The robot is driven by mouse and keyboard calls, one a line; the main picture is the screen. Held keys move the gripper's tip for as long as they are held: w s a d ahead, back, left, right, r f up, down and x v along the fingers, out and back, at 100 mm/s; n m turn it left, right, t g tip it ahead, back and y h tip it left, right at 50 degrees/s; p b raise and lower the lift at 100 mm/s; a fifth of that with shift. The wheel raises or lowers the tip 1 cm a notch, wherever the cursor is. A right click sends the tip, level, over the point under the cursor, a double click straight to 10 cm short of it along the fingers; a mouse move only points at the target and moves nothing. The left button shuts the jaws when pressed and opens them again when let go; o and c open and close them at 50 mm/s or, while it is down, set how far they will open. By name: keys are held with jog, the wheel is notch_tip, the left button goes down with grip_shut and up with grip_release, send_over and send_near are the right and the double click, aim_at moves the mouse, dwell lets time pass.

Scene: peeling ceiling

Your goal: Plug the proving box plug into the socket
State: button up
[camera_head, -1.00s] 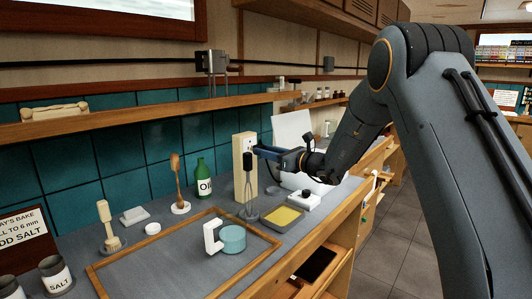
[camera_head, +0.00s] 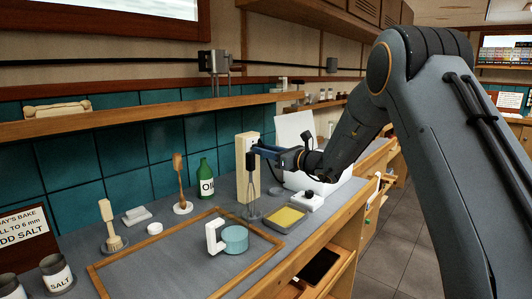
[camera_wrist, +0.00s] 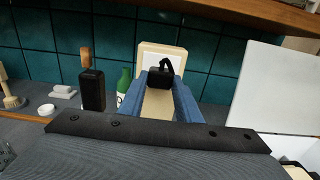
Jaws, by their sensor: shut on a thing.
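My gripper (camera_head: 257,150) reaches left to the upper part of a cream upright post (camera_head: 245,172), which bears the socket. In the wrist view, the blue fingers (camera_wrist: 160,76) are shut on a black plug (camera_wrist: 159,78) with a short black cord loop above it. The plug is in front of the post's pale face (camera_wrist: 175,52). The plug and fingers cover the socket opening, so I cannot tell whether the prongs are in it. In the head view, the plug is mostly hidden by the fingers.
A whisk (camera_head: 251,190) stands close in front of the post, just below my gripper. A green oil bottle (camera_head: 206,180) stands to the left. A yellow-topped tray (camera_head: 285,219) and a white block with a black knob (camera_head: 311,201) are at the right. A shelf (camera_head: 130,118) runs above.

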jog(key=shift+w+a, duration=0.15)
dwell(0.3)
jog(key=shift+w+a+b, duration=0.2)
jog(key=shift+a+b, duration=0.05)
jog(key=shift+b, duration=0.05)
jog(key=o, duration=1.2)
jog(key=shift+o, duration=0.2)
jog(key=b+v, duration=0.1)
jog(key=v, duration=1)
jog(key=shift+s+d+b, duration=0.25)
jog(key=shift+b, duration=0.15)
